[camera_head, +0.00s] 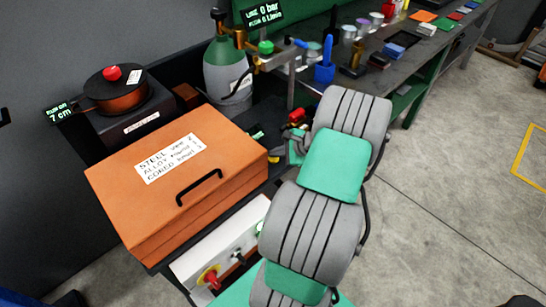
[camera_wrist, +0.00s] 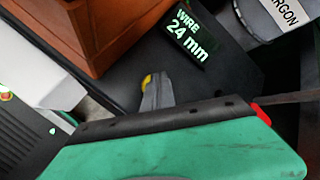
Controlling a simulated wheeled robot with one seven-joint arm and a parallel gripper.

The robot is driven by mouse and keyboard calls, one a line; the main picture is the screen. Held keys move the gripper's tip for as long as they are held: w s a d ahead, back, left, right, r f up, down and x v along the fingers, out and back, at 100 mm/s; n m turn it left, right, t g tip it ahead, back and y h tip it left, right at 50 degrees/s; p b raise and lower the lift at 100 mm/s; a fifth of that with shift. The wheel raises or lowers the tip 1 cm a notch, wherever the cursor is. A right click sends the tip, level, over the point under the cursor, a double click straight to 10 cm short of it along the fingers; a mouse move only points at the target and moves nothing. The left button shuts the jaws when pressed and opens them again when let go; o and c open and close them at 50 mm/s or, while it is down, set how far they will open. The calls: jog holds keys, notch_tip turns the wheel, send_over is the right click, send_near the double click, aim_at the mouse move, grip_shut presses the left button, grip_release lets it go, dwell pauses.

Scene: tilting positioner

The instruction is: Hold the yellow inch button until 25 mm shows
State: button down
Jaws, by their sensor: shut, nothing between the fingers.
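The yellow inch button (camera_wrist: 146,82) shows as a small yellow patch in the wrist view, beside the orange case. My gripper (camera_wrist: 157,88) is shut, with its grey fingertips at the button and covering part of it. They look to be touching it, but how far it is pressed cannot be seen. The dark display (camera_wrist: 188,38) just beyond reads "WIRE 24 mm" in pale green figures. In the head view my arm hides most of this spot; a small yellow bit (camera_head: 274,158) shows beside the case.
The orange case (camera_head: 180,185) with a black handle stands close beside the button. A green and grey argon cylinder (camera_head: 228,65) stands behind. A panel with a red knob (camera_head: 209,277) lies in front of the case. Open floor (camera_head: 450,170) is at the right.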

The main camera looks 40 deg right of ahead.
aim_at(276, 159)
jog(key=shift+r+p, duration=0.9)
notch_tip(276, 159, up, 5)
jog(key=p, duration=0.4)
